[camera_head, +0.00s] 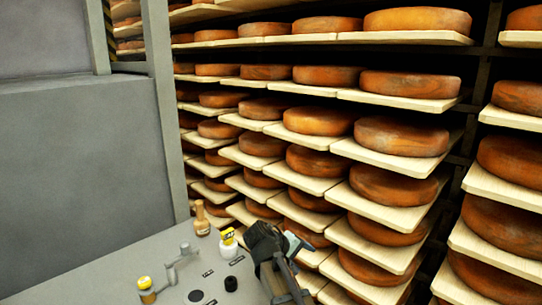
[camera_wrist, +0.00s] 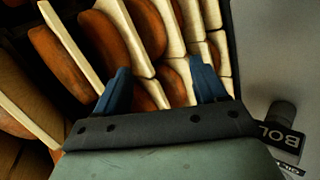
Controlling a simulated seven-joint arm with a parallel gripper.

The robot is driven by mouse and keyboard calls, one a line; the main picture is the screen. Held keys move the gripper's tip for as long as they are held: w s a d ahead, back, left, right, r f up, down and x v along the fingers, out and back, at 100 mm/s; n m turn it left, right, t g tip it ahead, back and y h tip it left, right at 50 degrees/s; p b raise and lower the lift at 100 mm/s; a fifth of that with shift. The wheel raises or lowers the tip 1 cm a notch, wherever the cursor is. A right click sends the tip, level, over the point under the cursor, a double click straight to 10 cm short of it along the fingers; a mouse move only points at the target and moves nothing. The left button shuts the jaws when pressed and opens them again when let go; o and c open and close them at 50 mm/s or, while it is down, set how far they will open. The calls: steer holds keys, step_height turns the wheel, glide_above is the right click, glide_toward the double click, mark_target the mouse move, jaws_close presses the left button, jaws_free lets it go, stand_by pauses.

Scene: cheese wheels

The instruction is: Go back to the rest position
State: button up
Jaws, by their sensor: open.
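My gripper (camera_head: 296,243) is in the lower middle of the head view, over the right edge of the grey worktop and in front of the cheese racks. In the wrist view, my gripper (camera_wrist: 163,85) shows its two blue fingers spread apart with nothing between them. Beyond the fingers are orange-brown cheese wheels (camera_wrist: 103,37) on pale boards, seen at a slant. I see no contact between the fingers and the cheeses or boards.
The grey worktop (camera_head: 110,270) holds a brown bottle (camera_head: 201,219), a white bottle with a yellow label (camera_head: 228,245), a yellow-topped jar (camera_head: 146,290), a metal fixture (camera_head: 178,265) and a black cylinder (camera_head: 231,284). Cheese wheels (camera_head: 402,135) on boards fill the racks on the right.

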steer(key=w+d+m+h, duration=0.15)
steer(key=w+d, duration=0.25)
steer(key=d, duration=0.5)
steer(key=w+d+m+h, duration=0.15)
steer(key=w+d, duration=0.25)
steer(key=d, duration=0.5)
steer(key=s+d+f+g+y, duration=0.1)
steer(key=s+f, duration=0.1)
steer(key=f, duration=0.6)
steer(key=s+d+f+g, duration=0.1)
steer(key=s+d+f, duration=0.15)
steer(key=f, duration=0.55)
steer(key=s+a+f+g+y, duration=0.2)
steer(key=s+a+f, duration=0.1)
steer(key=s+f, duration=0.85)
steer(key=s+a+f+g+y, duration=0.3)
steer(key=s+f, duration=0.7)
steer(key=f, duration=0.3)
steer(key=s+a+f+m+g+y, duration=0.1)
steer(key=s+a+f, duration=0.1)
steer(key=s, duration=0.6)
steer(key=s+a+f+m+g+y, duration=0.1)
steer(key=s+a+f+g+y, duration=0.1)
steer(key=s+f, duration=0.3)
steer(key=s+a+f+g+y, duration=0.1)
steer(key=s+a+f, duration=0.2)
steer(key=s, duration=0.9)
steer(key=shift+s+f+m+y, duration=0.2)
steer(key=shift+m+y, duration=0.1)
steer(key=shift+m, duration=0.1)
